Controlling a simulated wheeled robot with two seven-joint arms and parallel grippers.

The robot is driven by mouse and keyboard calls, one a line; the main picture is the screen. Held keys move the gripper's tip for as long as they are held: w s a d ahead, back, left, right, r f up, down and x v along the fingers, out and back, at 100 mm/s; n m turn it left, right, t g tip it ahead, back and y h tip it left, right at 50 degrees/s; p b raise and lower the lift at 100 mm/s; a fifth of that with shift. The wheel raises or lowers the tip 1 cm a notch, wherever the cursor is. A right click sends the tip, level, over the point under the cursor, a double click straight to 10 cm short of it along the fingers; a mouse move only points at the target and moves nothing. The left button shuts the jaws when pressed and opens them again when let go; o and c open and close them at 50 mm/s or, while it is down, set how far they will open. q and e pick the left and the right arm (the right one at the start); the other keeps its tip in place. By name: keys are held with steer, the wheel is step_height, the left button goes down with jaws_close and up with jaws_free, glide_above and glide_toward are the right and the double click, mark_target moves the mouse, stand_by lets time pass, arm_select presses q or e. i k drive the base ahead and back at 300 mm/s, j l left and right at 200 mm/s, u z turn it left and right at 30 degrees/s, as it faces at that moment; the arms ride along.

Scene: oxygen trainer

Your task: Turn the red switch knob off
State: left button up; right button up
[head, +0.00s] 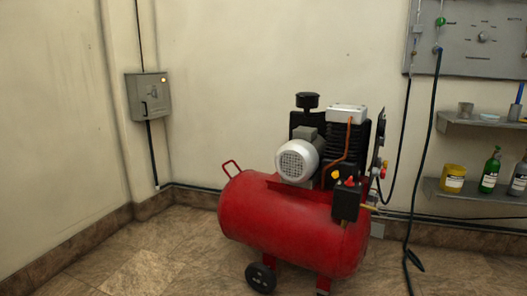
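A red air compressor (290,222) stands on the floor at the centre right of the head view. A black switch box (345,203) is mounted on the right part of its tank. A small red knob (349,181) sits on top of this box, with a yellow part beside it to the left. The knob is too small to tell which way it is turned. Other small red and yellow parts show just right of it, near the gauge. Neither of my grippers is in view.
A grey wall box (149,96) with a lit lamp hangs at the left. A grey panel (468,40) and shelves (478,193) with bottles and a yellow can are on the right wall. A dark hose (408,200) hangs to the floor. The front-left floor is clear.

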mark_target(349, 183)
steer(key=i+l+u, duration=0.35)
steer(key=l, duration=0.25)
steer(key=i+l+u, duration=0.15)
steer(key=l, duration=0.15)
steer(key=i+l+u, duration=0.2)
steer(key=l, duration=0.15)
